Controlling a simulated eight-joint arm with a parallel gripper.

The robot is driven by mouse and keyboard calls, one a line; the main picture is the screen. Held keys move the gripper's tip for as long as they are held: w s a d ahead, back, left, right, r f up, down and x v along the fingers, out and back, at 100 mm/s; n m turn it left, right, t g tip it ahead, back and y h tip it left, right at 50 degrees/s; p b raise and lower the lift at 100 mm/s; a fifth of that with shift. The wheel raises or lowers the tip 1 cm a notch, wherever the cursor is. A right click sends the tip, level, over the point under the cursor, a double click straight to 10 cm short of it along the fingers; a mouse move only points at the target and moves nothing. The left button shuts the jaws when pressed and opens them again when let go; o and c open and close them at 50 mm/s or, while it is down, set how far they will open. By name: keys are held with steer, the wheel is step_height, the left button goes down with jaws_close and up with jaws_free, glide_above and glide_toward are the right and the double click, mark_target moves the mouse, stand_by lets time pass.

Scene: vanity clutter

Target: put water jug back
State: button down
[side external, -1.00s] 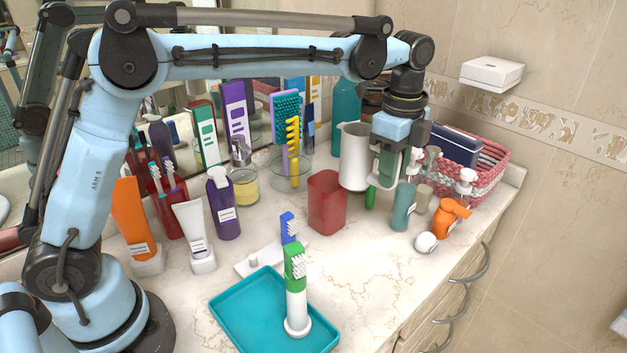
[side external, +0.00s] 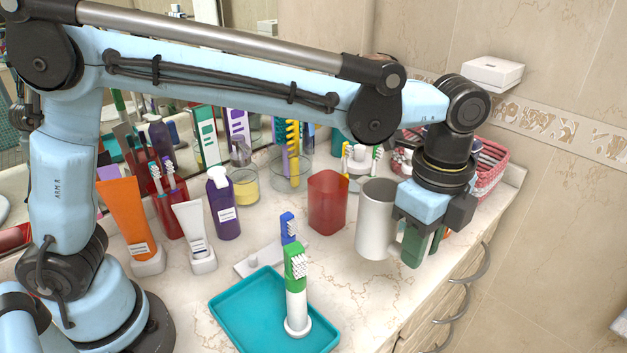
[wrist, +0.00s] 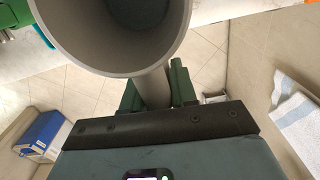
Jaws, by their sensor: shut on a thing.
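The water jug (side external: 375,218) is a plain pale grey cylinder with a side handle. In the side view it is upright near the front of the counter, right of the red cup. I cannot tell whether its base touches the counter. My gripper (side external: 413,248) is at its right, with green fingers shut on the handle. In the wrist view the jug's open mouth (wrist: 122,28) fills the top, and the handle (wrist: 154,88) runs between my fingertips (wrist: 157,82). The jug's inside looks dark.
A red cup (side external: 327,203) stands just left of the jug. A teal tray (side external: 240,318) with an upright green toothbrush (side external: 296,285) is in front. A toothbrush holder (side external: 358,168) and a pink basket (side external: 492,165) stand behind. Drawer handles (side external: 470,268) line the counter's front.

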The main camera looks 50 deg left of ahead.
steer(key=shift+w+a+f, duration=0.8)
steer(key=shift+w+f, duration=0.4)
steer(key=shift+f, duration=0.7)
steer(key=shift+w+a+f, duration=0.8)
steer(key=shift+w+f, duration=0.4)
steer(key=shift+f, duration=0.7)
steer(key=shift+w+a+f, duration=0.8)
steer(key=shift+w+f, duration=0.4)
steer(key=shift+f, duration=0.7)
steer(key=shift+f, duration=0.15)
steer(key=c, duration=0.9)
jaws_free()
